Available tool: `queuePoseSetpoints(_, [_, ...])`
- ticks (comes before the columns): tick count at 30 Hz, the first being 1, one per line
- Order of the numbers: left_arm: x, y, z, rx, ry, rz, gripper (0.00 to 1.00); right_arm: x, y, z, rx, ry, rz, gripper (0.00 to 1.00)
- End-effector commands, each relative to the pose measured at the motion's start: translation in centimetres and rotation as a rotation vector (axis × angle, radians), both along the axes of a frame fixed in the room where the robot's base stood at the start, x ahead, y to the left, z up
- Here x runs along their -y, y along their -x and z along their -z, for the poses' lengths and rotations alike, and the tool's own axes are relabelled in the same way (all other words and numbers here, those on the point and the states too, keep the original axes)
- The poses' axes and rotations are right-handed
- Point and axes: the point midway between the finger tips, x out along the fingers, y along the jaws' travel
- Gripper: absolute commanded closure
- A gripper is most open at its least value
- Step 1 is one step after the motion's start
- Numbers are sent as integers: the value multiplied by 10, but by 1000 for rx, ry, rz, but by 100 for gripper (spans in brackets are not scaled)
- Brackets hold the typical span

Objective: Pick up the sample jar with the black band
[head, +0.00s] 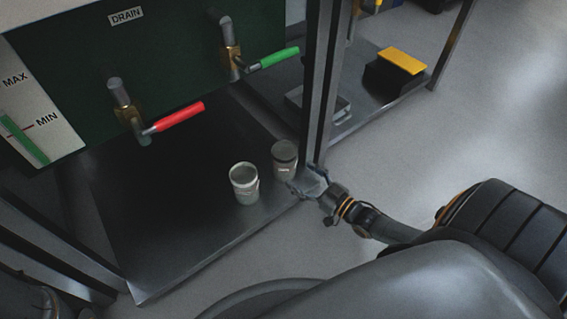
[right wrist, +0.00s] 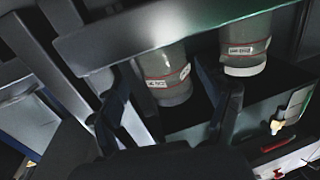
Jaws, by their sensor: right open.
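Two sample jars stand upright near the right corner of a dark metal shelf (head: 170,215). One jar has a dark top (head: 285,160); the other is paler with a light rim (head: 244,184), to its left and nearer the front. A black band is not clear on either. My right gripper (head: 304,182) is open and empty, beside the dark-topped jar at the shelf edge. In the right wrist view (right wrist: 160,78), one jar (right wrist: 167,92) shows between the fingers and the other (right wrist: 245,50) beyond the right finger. Both bear white labels and red lines there. My left gripper is out of view.
A grey upright post (head: 322,80) rises close behind the gripper. Red-handled (head: 178,117) and green-handled (head: 278,59) drain valves hang from the dark green tank above the shelf. A metal tray (head: 318,104) and a yellow-topped black box (head: 400,63) lie beyond the post.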

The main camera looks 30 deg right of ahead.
Motion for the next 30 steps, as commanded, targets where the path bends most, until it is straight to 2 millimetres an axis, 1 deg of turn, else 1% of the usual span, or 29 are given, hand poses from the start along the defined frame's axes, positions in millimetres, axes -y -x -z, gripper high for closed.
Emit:
queuePoseSetpoints(1, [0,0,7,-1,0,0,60,-2,-7,3,3,0,-1,23])
queuePoseSetpoints(8, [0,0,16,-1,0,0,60,-6,-22,2,0,1,0,23])
queuePoseSetpoints(15, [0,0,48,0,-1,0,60,-15,-48,5,3,1,-1,23])
queuePoseSetpoints(18, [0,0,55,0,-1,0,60,-18,-60,4,3,0,0,23])
queuePoseSetpoints(22, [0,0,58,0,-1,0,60,-19,-67,1,0,0,0,23])
queuePoseSetpoints(28, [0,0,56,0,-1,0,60,-19,-67,0,-1,0,0,23])
queuePoseSetpoints(29, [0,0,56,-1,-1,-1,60,-19,-67,0,-1,0,0,25])
queuePoseSetpoints(30, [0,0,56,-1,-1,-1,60,-19,-67,0,-1,0,0,33])
